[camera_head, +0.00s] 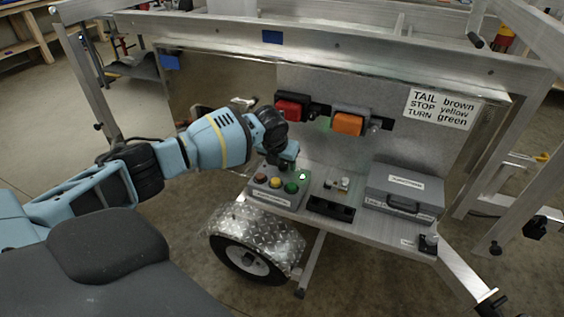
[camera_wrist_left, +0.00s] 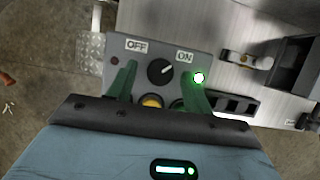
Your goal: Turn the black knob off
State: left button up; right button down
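The black knob (camera_wrist_left: 160,72) sits on a grey control box between an OFF label (camera_wrist_left: 137,45) and an ON label (camera_wrist_left: 184,57). Its white pointer mark slants up and right, toward ON. A green light (camera_wrist_left: 199,77) glows on the box. My left gripper (camera_head: 286,163) is over the back of the control box (camera_head: 264,195) in the head view and hides the knob there. In the left wrist view its two green fingers are spread, one on each side of the knob, with gaps visible. My right gripper is not in view.
The box also carries red, yellow and green buttons (camera_head: 276,182). To its right on the trailer shelf are a small latch-like fitting (camera_head: 338,184) and a grey case (camera_head: 403,190). Red (camera_head: 290,108) and orange (camera_head: 348,123) lamps are on the panel behind. A wheel fender (camera_head: 258,236) is below.

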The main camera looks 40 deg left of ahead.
pick_arm(q)
jog(key=c, duration=0.9)
